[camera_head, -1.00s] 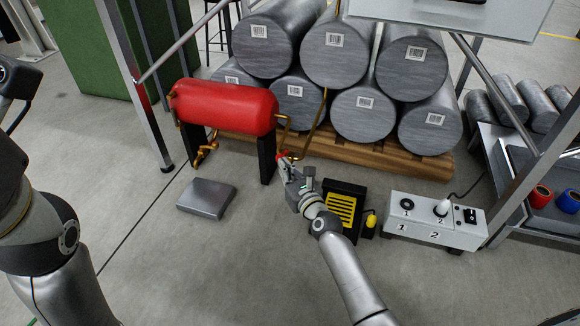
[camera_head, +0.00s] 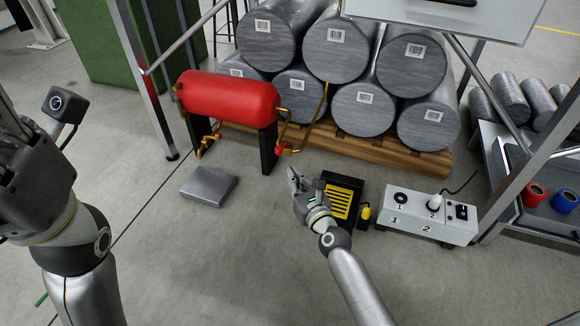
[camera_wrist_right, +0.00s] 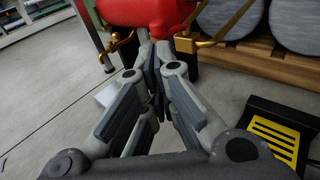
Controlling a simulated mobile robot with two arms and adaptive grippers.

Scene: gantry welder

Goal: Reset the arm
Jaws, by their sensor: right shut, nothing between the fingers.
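My right gripper (camera_head: 293,178) is shut and empty, in the middle of the head view, above the floor and just left of the black and yellow pedal. In the right wrist view its fingers (camera_wrist_right: 158,52) come together and point toward the red tank (camera_wrist_right: 148,12). The red tank (camera_head: 228,98) lies on black supports, with brass pipes at its right end. A small red valve handle (camera_head: 282,149) on the pipe is apart from my right fingertips. My left gripper (camera_head: 35,185) is a dark shape at the left edge; its fingers cannot be made out.
A grey block (camera_head: 209,186) lies on the floor. The pedal (camera_head: 343,200) stands beside my right gripper, and a white control box (camera_head: 428,217) with numbered controls is to its right. Metal cylinders (camera_head: 363,108) are stacked on a wooden pallet (camera_head: 400,157).

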